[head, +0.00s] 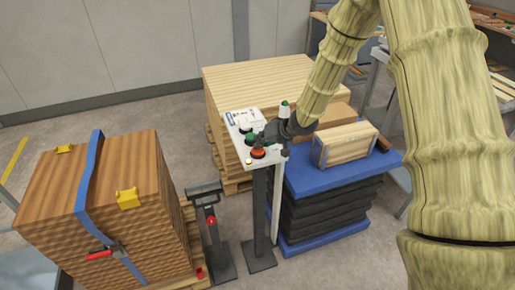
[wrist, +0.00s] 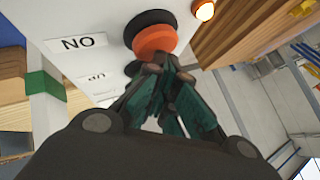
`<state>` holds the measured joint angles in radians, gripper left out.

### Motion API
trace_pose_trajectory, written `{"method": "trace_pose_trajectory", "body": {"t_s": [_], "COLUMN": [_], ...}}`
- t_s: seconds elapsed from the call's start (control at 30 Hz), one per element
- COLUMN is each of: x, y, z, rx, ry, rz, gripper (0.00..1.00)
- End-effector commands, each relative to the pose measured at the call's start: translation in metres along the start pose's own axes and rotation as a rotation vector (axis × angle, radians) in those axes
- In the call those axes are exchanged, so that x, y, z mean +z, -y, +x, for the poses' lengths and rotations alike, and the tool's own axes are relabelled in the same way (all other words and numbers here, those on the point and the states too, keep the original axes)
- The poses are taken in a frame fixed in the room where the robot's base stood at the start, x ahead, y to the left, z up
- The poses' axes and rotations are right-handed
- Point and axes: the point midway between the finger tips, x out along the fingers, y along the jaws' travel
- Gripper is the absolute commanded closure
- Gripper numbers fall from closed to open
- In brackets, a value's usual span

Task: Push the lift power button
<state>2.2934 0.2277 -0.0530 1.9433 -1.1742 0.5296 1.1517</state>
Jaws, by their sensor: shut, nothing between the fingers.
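A white control panel (head: 240,122) stands on a dark post. A red-orange round button (head: 258,153) with a black collar is at its near end, with a green button (head: 250,138) behind it. In the wrist view the red-orange button (wrist: 155,38) is beside a label reading "NO" as seen. My gripper (head: 268,135) is over the panel, shut and empty. In the wrist view its teal fingertips (wrist: 158,62) are just below the red-orange button in the picture; contact cannot be told. A dark round part behind the fingers is partly hidden. Which button is lift power is unclear.
A small lit amber lamp (wrist: 204,10) is near the red-orange button. A blue lift table (head: 297,184) carrying boxes stands right of the post. A pallet of planks (head: 262,75) is behind. A strapped wood stack (head: 120,185) and a shorter dark stand (head: 210,225) are left.

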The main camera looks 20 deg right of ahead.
Motion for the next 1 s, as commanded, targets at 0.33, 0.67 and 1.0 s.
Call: {"method": "trace_pose_trajectory", "body": {"t_s": [0.33,0.67,1.0], "x": [0.0016,0.0024,0.0078], "y": [-0.0006,-0.0015,-0.0064], "z": [0.0005,0.0015,0.0077], "rx": [0.001,0.001,0.002], "ry": [0.002,0.003,0.005], "rz": [0.001,0.001,0.001], "gripper": [1.0,1.0,1.0]}}
